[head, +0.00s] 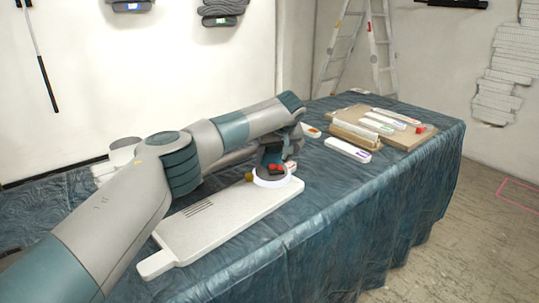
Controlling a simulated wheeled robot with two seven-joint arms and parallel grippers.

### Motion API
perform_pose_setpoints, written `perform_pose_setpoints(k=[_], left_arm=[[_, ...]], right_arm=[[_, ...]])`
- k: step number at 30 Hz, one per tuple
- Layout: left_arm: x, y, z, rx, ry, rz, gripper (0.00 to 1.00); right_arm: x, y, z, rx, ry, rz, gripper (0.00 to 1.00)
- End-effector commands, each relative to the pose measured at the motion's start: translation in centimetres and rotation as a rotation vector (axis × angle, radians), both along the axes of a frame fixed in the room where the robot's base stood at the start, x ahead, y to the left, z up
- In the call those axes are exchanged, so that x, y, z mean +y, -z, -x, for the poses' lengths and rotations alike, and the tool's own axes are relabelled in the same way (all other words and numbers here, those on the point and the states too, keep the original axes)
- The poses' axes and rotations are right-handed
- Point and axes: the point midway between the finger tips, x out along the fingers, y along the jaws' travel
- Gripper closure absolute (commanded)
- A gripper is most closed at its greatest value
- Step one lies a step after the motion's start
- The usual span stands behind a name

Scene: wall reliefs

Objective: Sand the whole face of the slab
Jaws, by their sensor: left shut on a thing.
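The slab (228,223) is a long white board with a narrow tab at its near left end, lying flat on the cloth-covered table. Short dark slits mark its face left of the middle. My left gripper (272,166) is at the slab's far right end, shut on a round sander (270,181) with a white base, dark body and red part. The sander's base appears to sit on the slab's face; exact contact is hard to tell. My left arm hides part of the table behind the slab. My right gripper is out of view.
The table (330,231) has a blue wrinkled cloth. At its far right lie a brown board (403,138), a tan block (355,137) and several white-handled tools, one (347,151) nearer the slab. A ladder (378,50) leans beyond.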

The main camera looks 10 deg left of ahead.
Motion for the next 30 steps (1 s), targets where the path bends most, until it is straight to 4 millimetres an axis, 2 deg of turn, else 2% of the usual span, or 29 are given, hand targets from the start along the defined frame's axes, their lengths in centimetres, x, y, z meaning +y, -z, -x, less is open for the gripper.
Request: perform_pose_setpoints(k=[1, 12, 30], left_arm=[[-0.6, 0.0, -0.2, 0.0, 0.005, 0.004, 1.0], [-1.3, 0.0, -1.3, -0.002, 0.005, 0.004, 1.0], [-1.2, -0.3, -1.4, -0.003, 0.005, 0.003, 1.0]], right_arm=[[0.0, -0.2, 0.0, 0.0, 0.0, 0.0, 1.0], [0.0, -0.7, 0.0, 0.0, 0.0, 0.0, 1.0], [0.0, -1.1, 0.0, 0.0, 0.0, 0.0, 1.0]])
